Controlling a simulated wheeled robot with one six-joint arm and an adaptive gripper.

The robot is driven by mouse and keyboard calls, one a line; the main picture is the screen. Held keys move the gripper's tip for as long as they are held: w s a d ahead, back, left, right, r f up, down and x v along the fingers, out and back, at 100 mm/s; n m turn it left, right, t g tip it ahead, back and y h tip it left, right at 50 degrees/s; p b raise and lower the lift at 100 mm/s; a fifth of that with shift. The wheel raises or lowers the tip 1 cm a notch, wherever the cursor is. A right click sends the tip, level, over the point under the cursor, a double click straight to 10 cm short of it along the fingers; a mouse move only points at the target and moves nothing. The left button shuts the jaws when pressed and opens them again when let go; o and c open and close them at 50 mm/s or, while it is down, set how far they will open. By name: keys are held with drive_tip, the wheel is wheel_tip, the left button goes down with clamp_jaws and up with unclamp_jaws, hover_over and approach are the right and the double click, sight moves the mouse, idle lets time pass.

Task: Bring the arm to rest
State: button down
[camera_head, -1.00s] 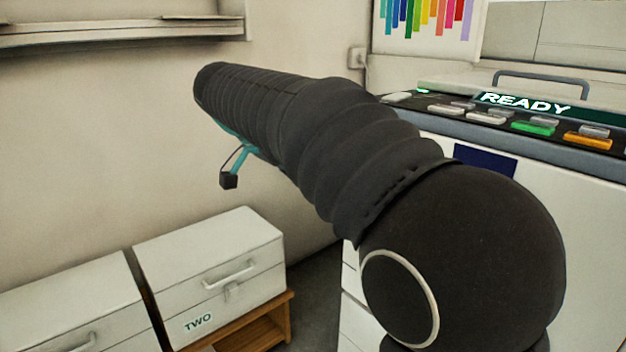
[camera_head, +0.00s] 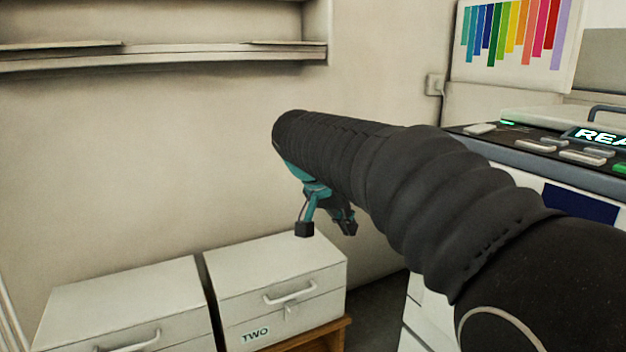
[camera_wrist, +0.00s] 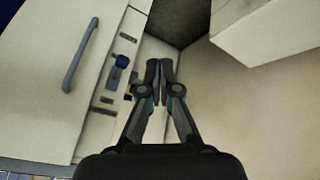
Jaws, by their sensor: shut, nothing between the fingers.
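My arm (camera_head: 430,190), in a black ribbed sleeve, reaches across the head view from the lower right toward the wall. My gripper (camera_head: 327,226) hangs under its far end, in the air near the box marked TWO; in this view it is partly hidden by the sleeve. In the wrist view my gripper (camera_wrist: 159,68) has its two dark fingers together at the tips, with nothing between them.
A white box marked TWO (camera_head: 280,270) and another white box (camera_head: 125,300) stand at the lower left. A machine with a lit display (camera_head: 590,137) stands at the right. A shelf (camera_head: 160,58) runs along the wall. A wrist-view cabinet door has a grey handle (camera_wrist: 80,55).

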drive_tip(key=s+d+f+n+t+y+p, duration=0.1)
drive_tip(key=s+d+f+n+y, duration=0.15)
drive_tip(key=s, duration=0.65)
drive_tip(key=s+d+f+n+y+p, duration=0.1)
drive_tip(key=s+d+f, duration=0.25)
drive_tip(key=s, duration=0.55)
drive_tip(key=s+d+f+n+t+y+p, duration=0.15)
drive_tip(key=s+f, duration=0.25)
drive_tip(key=s, duration=0.5)
drive_tip(key=w+r+n+g+h+b, duration=0.15)
drive_tip(key=w+r, duration=0.25)
drive_tip(key=w, duration=1)
drive_tip(key=w+r+n+g+b, duration=0.1)
drive_tip(key=w+r+n+g, duration=0.3)
drive_tip(key=w, duration=1)
wheel_tip(320, 180, up, 11)
drive_tip(key=w+d+t+h, duration=0.1)
drive_tip(key=d+h, duration=0.1)
drive_tip(key=shift+n, duration=0.35)
drive_tip(key=b+x, duration=0.2)
drive_tip(key=x, duration=0.5)
drive_tip(key=b+x, duration=0.2)
drive_tip(key=x, duration=0.4)
drive_tip(key=shift+w+d+f, duration=0.15)
drive_tip(key=shift+w+f, duration=0.1)
drive_tip(key=shift+f, duration=0.1)
